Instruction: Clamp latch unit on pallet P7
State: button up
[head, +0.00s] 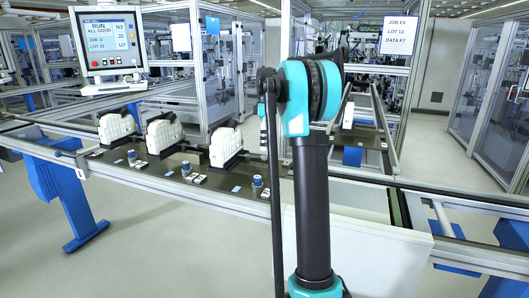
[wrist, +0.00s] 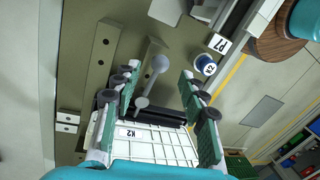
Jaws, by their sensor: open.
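In the wrist view my gripper (wrist: 158,78) is open, its green-padded fingers apart. Between them, a grey lever with a round knob (wrist: 159,64) stands above the olive pallet surface (wrist: 165,28). A white ribbed block (wrist: 150,145) marked K2, with a dark bar along its edge, lies between the finger bases. I cannot tell whether the fingers touch anything. A white card (wrist: 219,43), apparently reading P7, lies right of the fingers beside a blue-and-white round piece (wrist: 205,65). In the head view my arm hides the gripper and whatever is behind it.
In the head view, white units (head: 117,128), (head: 164,135) and (head: 225,146) stand in a row on the dark line (head: 140,173). A control screen (head: 109,40) stands at the left. A rail (head: 200,196) borders the line's near side. In the wrist view a green crate (wrist: 240,164) shows lower right.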

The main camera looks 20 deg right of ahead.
notch_tip(320, 180, up, 8)
jog(key=w, duration=0.1)
jog(key=shift+w+d, duration=0.25)
jog(key=shift+d, duration=0.1)
jog(key=shift+f, duration=0.1)
